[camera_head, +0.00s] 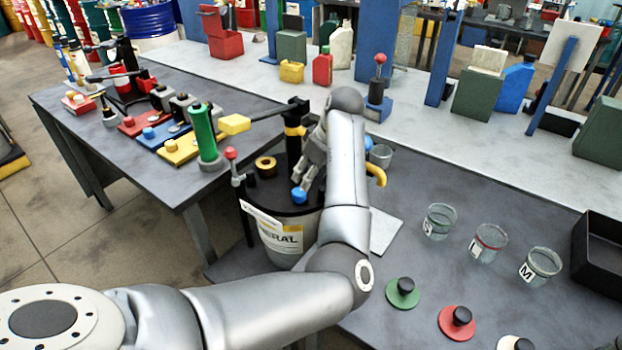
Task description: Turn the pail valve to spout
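The white pail (283,240) with a black top and a label ending in "ERAL" stands beside the tables in the middle of the view. A black pump column (294,148) with a yellow collar rises from it, with a yellow-ended handle (235,124) pointing left. A yellow spout (377,174) shows on the right, behind my arm. A blue knob (299,196) sits low on the pail top. My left gripper (304,180) points down right at the blue knob. My arm hides part of the pump, and finger closure is unclear. My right gripper is out of view.
Three lettered glass jars (488,243) stand on the right table, with green (402,293) and red (457,322) lids in front. A black bin (601,252) is at the far right. A green cylinder (204,134) and a red-knobbed lever (231,155) stand left of the pump.

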